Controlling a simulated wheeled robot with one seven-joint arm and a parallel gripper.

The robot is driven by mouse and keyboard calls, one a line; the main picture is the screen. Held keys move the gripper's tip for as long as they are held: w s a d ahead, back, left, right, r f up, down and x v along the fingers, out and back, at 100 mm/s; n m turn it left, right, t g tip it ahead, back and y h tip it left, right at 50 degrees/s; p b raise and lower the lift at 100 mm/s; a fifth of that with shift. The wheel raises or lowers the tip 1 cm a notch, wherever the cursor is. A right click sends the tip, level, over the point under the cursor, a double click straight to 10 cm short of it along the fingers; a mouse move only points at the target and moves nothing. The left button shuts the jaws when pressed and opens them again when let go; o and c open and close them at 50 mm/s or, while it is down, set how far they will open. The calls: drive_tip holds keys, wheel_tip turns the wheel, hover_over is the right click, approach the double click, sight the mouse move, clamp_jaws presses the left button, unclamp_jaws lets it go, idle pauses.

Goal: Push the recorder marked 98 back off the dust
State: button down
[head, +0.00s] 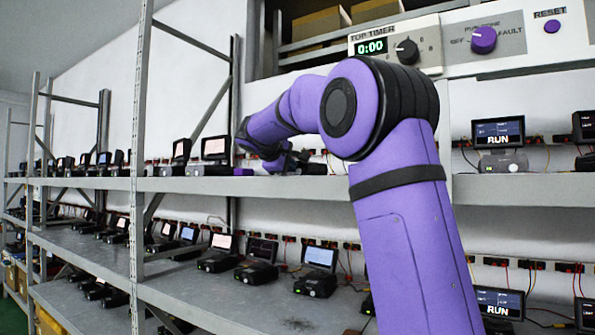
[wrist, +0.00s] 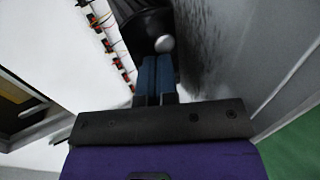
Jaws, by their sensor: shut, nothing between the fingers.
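My gripper (wrist: 154,80) is shut, its two blue fingertips side by side with nothing between them. In the wrist view the fingertips are right at the front of a black recorder (wrist: 140,20), by its round silver knob (wrist: 165,43); I cannot tell whether they touch. Dark speckled dust (wrist: 212,40) lies on the grey shelf beside it. In the head view my gripper (head: 242,171) is low over the upper shelf, at the right of a recorder with a pale lit screen (head: 215,147). No mark 98 is readable.
The grey upper shelf (head: 90,183) carries a row of recorders, with red sockets and wires along the back wall. The lower shelf (head: 215,290) holds more recorders. A recorder showing RUN (head: 498,132) stands at right. A timer panel (head: 450,45) is above.

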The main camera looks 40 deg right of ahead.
drive_tip(key=shift+w+d, duration=0.4)
drive_tip(key=shift+d, duration=0.75)
drive_tip(key=shift+w+d, duration=0.45)
drive_tip(key=shift+d, duration=0.75)
drive_tip(key=shift+w+d, duration=0.4)
drive_tip(key=shift+d, duration=0.75)
drive_tip(key=shift+a+f+v, duration=0.1)
drive_tip(key=shift+f+v, duration=0.1)
drive_tip(key=shift+v, duration=1)
drive_tip(key=shift+a+f+v, duration=0.1)
drive_tip(key=shift+f+v, duration=0.1)
drive_tip(key=shift+v, duration=1)
drive_tip(key=shift+a+f+v, duration=0.1)
drive_tip(key=shift+f+v, duration=0.1)
drive_tip(key=shift+v, duration=1)
